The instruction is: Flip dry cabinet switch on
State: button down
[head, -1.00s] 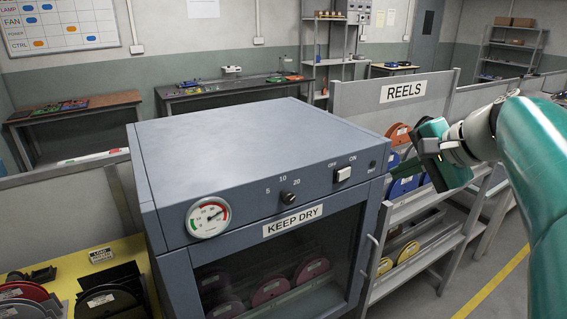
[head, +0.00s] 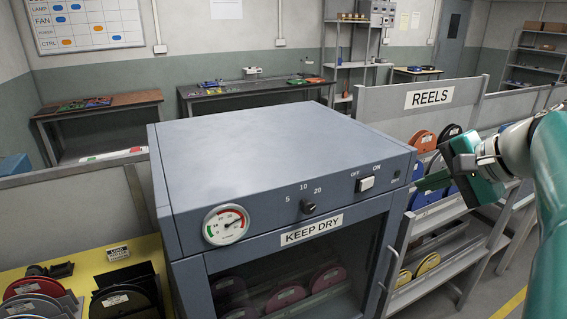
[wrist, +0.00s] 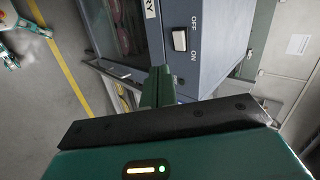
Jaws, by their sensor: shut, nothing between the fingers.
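The dry cabinet is a blue-grey box (head: 290,150) with a glass door and a KEEP DRY label. Its white rocker switch (head: 366,183) is at the right of the front panel, between OFF on the left and ON on the right. I cannot tell which side is pressed. The switch also shows in the wrist view (wrist: 180,40), with nothing covering it. My gripper (head: 418,184) is to the right of the switch in the head view, apart from it. Its green fingers are shut and empty, and they show below the switch in the wrist view (wrist: 159,85).
A black knob (head: 309,207) and a round gauge (head: 226,225) are left of the switch. A small dark round fitting (head: 396,174) is at its right. The REELS rack (head: 430,110) stands right of the cabinet, behind my gripper. A yellow table (head: 90,262) with reels is at the left.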

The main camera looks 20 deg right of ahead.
aim_at(367, 184)
jog(key=x, duration=0.4)
jog(key=w+r+x, duration=0.1)
jog(key=x, duration=0.3)
jog(key=w+r+x, duration=0.1)
jog(key=x, duration=0.3)
jog(key=shift+a, duration=0.25)
